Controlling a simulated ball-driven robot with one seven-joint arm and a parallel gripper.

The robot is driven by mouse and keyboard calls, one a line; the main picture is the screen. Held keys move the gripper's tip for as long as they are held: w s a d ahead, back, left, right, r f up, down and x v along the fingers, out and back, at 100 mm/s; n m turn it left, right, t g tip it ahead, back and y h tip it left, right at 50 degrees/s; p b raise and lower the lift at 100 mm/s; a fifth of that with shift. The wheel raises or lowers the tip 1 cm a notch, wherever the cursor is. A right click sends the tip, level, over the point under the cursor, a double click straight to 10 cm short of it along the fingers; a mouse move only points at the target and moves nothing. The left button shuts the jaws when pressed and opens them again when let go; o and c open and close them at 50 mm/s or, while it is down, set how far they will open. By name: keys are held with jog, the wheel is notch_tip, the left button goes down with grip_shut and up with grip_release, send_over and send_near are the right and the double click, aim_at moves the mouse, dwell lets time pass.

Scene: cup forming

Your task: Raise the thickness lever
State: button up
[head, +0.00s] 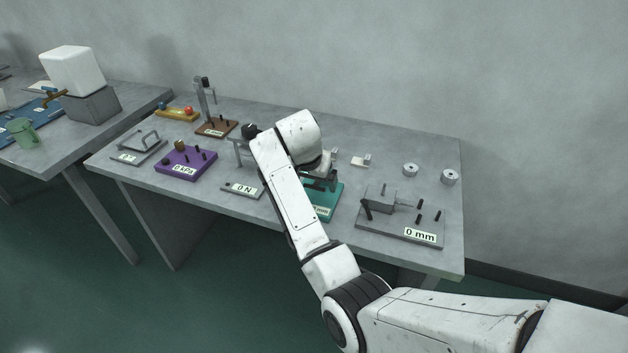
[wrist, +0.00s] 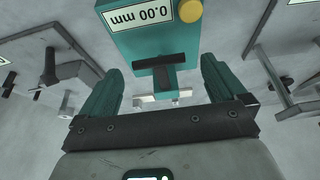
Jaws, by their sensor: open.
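The teal thickness gauge (wrist: 147,31) has a display reading 0.00 mm and a yellow knob (wrist: 190,10) in the wrist view. A dark crossbar (wrist: 152,61), apparently its lever, sits on a teal stem at its near end. My gripper (wrist: 161,70) is open, with one teal finger on each side of this bar and visible gaps between. In the head view the gauge's teal base (head: 327,203) shows below my gripper (head: 319,181), and my arm hides much of it. I cannot tell how far the fingers are above the bar.
A grey 0 mm device (head: 400,219) with dark posts stands to the right. A 0 N device (head: 242,189) and a purple 0 kPa device (head: 187,162) stand to the left. Small metal cylinders (head: 410,169) lie at the back right. The table around them is partly clear.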

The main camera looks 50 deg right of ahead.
jog(key=shift+d+f, duration=0.1)
jog(key=shift+f, duration=0.1)
jog(key=c, duration=1.4)
jog(key=shift+c, duration=0.2)
